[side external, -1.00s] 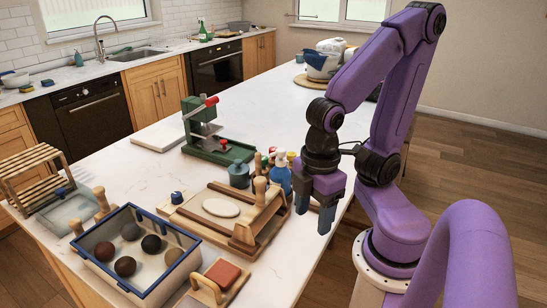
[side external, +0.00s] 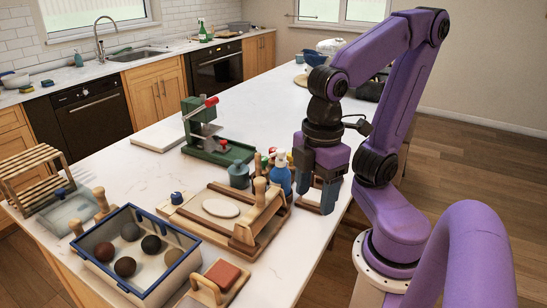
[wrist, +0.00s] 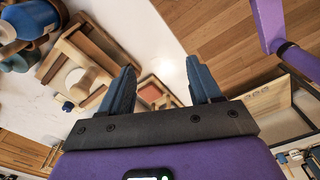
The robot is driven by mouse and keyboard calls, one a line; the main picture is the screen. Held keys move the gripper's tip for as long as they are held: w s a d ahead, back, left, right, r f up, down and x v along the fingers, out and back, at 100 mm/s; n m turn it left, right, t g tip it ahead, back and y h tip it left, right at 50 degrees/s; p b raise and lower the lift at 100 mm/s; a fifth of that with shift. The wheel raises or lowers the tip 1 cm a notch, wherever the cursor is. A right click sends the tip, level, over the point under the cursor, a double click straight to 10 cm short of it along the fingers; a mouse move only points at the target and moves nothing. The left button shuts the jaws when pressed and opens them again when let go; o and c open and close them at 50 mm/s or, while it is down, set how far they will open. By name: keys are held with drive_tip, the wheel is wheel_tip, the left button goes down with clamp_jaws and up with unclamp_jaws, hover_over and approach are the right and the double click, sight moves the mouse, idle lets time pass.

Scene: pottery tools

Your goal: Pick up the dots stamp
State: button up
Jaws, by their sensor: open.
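My gripper (side external: 315,195) is open and empty, pointing down above the right edge of the white counter in the side view. Its two blue-grey fingers also show in the wrist view (wrist: 160,78), apart with nothing between them. I cannot tell for sure which object is the dots stamp, as no dot pattern is visible. Small handles with coloured tops (side external: 271,154) stand just left of my gripper, partly hidden by a blue bottle (side external: 280,178). A small blue-knobbed piece (side external: 177,198) lies farther left on the counter.
A wooden frame holding a pale clay slab (side external: 221,208) lies left of my gripper. Nearby are a green press (side external: 215,148), a blue-grey jar (side external: 239,175), a blue-rimmed bin of balls (side external: 190,258) and a red-topped block (side external: 223,274).

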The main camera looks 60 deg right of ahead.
drive_tip(key=w+d, duration=0.1)
drive_tip(key=w, duration=0.3)
drive_tip(key=w+d+n, duration=0.1)
drive_tip(key=w, duration=0.3)
drive_tip(key=w+d+n+t+h, duration=0.1)
drive_tip(key=w, duration=0.3)
drive_tip(key=shift+w+r, duration=0.15)
drive_tip(key=shift+w, duration=0.1)
drive_tip(key=n+h, duration=0.4)
drive_tip(key=n, duration=0.2)
hover_over(273, 149)
drive_tip(key=a, duration=0.2)
drive_tip(key=f, duration=0.8)
drive_tip(key=shift+s+a+f, duration=0.15)
drive_tip(key=shift+s+f, duration=0.2)
drive_tip(key=shift+x, duration=4.15)
drive_tip(key=c, duration=1.1)
